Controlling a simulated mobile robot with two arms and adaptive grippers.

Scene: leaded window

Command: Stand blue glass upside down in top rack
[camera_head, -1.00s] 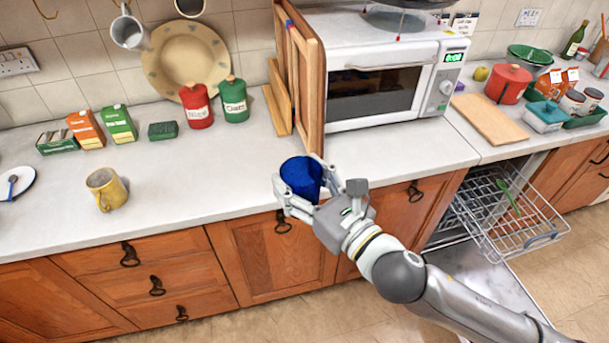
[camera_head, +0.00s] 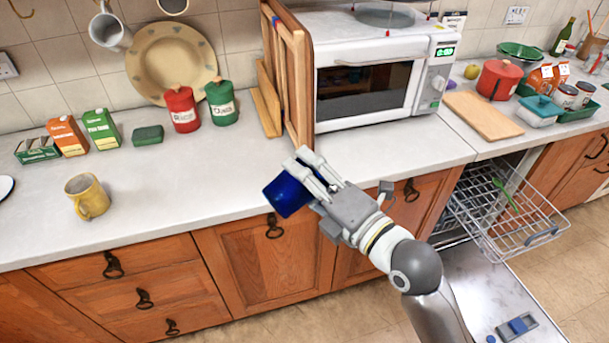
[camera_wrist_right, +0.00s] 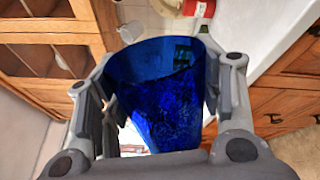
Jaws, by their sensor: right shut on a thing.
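The blue glass (camera_head: 287,194) is held by my right gripper (camera_head: 304,178) in front of the worktop edge, tilted over to the left in the head view. In the right wrist view the blue glass (camera_wrist_right: 158,95) fills the space between the two fingers of the right gripper (camera_wrist_right: 160,100), which press on its sides. The top rack (camera_head: 510,215) is a wire rack pulled out of the dishwasher at the right, with a green utensil (camera_head: 504,194) in it. The glass is well to the left of the rack. My left gripper is not in view.
The open dishwasher door (camera_head: 490,290) lies below the rack, with a blue and grey item on it. A yellow mug (camera_head: 87,196) stands on the worktop (camera_head: 190,200) at the left. A microwave (camera_head: 370,75) and a wooden board (camera_head: 482,115) stand behind. The rack's front looks mostly empty.

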